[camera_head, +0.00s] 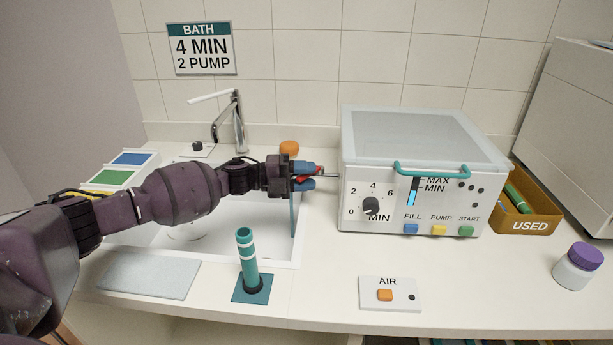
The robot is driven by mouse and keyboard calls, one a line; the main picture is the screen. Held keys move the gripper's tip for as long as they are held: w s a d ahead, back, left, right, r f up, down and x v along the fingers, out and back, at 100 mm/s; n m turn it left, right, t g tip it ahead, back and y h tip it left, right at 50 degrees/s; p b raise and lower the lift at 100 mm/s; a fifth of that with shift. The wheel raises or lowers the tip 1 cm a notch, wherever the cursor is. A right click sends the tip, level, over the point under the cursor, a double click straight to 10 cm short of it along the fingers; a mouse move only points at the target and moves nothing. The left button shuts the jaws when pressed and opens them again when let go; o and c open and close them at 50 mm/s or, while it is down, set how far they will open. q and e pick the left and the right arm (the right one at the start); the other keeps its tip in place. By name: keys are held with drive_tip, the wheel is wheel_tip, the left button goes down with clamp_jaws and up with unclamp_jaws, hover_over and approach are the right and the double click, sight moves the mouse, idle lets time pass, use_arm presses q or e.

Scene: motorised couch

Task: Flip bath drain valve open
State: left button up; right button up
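The bath (355,190) is a white box with a clear lid, a teal handle and a front panel, standing on the counter. A thin grey rod (331,176) sticks out from its left side, with a small red part (319,171) at its outer end that looks like the drain valve lever. My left gripper (311,176) reaches in from the left, with its blue fingertips above and below the red part. Whether they press on it is too small to tell. A teal hose (293,215) hangs below the gripper at the sink edge. My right gripper is out of view.
The sink (270,247) with a tap (238,120) lies under my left arm. A teal-and-white cylinder (246,260) stands upright in front. An AIR button plate (390,294), a USED bin (528,215) and a purple-lidded jar (577,268) are to the right.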

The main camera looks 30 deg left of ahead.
use_arm(q)
drive_tip(key=v, duration=1.1)
